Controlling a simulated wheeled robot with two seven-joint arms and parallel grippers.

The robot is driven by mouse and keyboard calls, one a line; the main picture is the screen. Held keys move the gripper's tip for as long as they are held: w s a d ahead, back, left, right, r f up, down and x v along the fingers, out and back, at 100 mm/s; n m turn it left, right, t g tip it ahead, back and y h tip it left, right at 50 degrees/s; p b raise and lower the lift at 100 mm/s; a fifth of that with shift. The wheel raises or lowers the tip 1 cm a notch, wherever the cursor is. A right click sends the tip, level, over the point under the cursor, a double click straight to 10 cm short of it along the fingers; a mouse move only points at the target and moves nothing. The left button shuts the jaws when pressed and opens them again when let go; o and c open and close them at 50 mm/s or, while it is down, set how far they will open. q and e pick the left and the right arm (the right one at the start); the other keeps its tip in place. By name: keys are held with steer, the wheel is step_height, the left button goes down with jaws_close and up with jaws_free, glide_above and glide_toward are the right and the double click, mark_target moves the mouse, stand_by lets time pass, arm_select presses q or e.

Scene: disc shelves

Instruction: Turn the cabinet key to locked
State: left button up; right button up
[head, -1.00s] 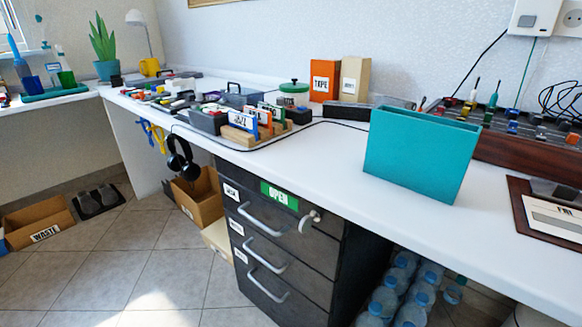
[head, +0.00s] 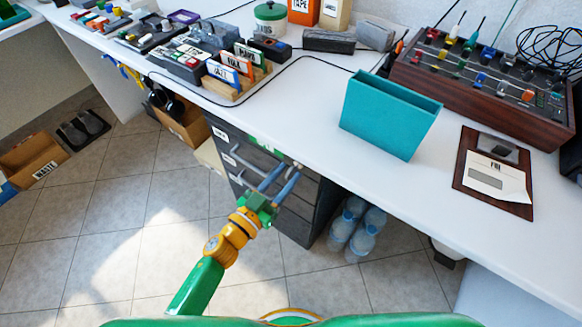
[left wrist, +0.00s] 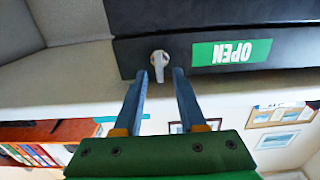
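The dark drawer cabinet (head: 305,207) stands under the desk, with a green OPEN label (head: 262,146) on its top front. In the left wrist view the label (left wrist: 231,53) reads upside down. The pale metal key (left wrist: 159,66) sits beside the label, its grip pointing down in that picture. My left gripper (head: 287,171) is in front of the cabinet's top drawer. In the left wrist view its two blue fingers (left wrist: 160,76) are apart, with the key's grip between the tips; contact cannot be told. In the head view the fingers largely hide the key. My right gripper is out of view.
The white desk top (head: 300,115) overhangs the cabinet. A teal holder (head: 385,118) and a clipboard (head: 494,175) lie on it. Water bottles (head: 355,232) stand right of the cabinet. A box marked WASTE (head: 35,160) is at the far left. The tiled floor in front is clear.

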arm_select(q)
steer(key=shift+x, duration=1)
jaws_close()
